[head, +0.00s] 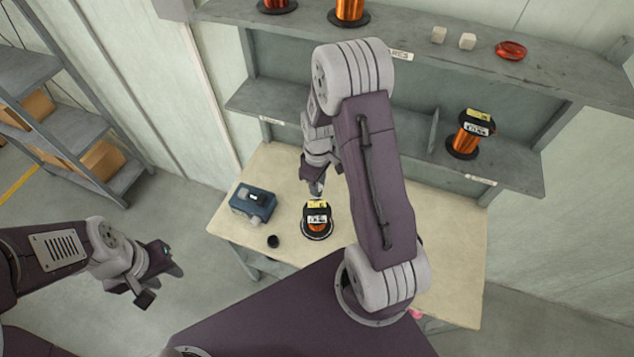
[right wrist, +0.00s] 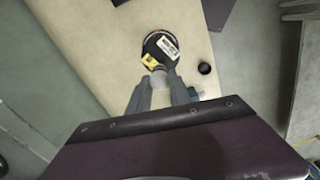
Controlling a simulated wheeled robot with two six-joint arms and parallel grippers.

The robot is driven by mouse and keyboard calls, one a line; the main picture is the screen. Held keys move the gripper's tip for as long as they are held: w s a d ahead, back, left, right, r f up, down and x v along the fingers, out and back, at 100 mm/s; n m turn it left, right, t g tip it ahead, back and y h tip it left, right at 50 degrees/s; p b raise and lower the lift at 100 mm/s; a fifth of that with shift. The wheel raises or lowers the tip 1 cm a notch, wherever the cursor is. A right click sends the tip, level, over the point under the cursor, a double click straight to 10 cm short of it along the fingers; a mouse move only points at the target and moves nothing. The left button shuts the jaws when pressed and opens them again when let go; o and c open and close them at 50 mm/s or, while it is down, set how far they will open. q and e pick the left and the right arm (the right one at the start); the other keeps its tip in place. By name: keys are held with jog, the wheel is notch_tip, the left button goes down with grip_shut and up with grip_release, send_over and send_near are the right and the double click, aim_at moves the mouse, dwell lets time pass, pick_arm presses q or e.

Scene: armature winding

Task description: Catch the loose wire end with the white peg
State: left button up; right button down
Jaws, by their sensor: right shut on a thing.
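My right gripper (head: 316,186) hangs over the table, just behind and above a copper wire spool (head: 318,222) with black flanges and yellow and white labels. In the right wrist view the gripper (right wrist: 160,92) is shut on a small pale piece, apparently the white peg (right wrist: 159,78). The peg overlaps the near edge of the spool (right wrist: 165,46) in that view; I cannot tell whether they touch. The loose wire end cannot be made out. My left gripper (head: 163,277) is open and empty, off the table at the left.
A blue device (head: 253,203) and a small black round part (head: 273,241) are left of the spool on the table (head: 285,170). Shelves behind hold another labelled spool (head: 470,135), pale blocks (head: 467,41) and a red coil (head: 510,50). My right arm hides the table's middle.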

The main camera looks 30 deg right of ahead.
jog(key=f+b, duration=0.1)
jog(key=f, duration=0.1)
jog(key=f+b, duration=0.1)
jog(key=b, duration=0.1)
jog(key=a+f+b, duration=0.1)
jog(key=f, duration=0.1)
jog(key=shift+s+f+b, duration=0.1)
jog(key=shift+f+b, duration=0.2)
jog(key=shift+f, duration=0.05)
jog(key=shift+d+f+b, duration=0.1)
jog(key=shift+f+b, duration=0.2)
jog(key=shift+f, duration=0.1)
jog(key=shift+d+f, duration=0.1)
jog(key=shift+f, duration=0.1)
jog(key=shift+d, duration=0.1)
jog(key=shift+r, duration=0.1)
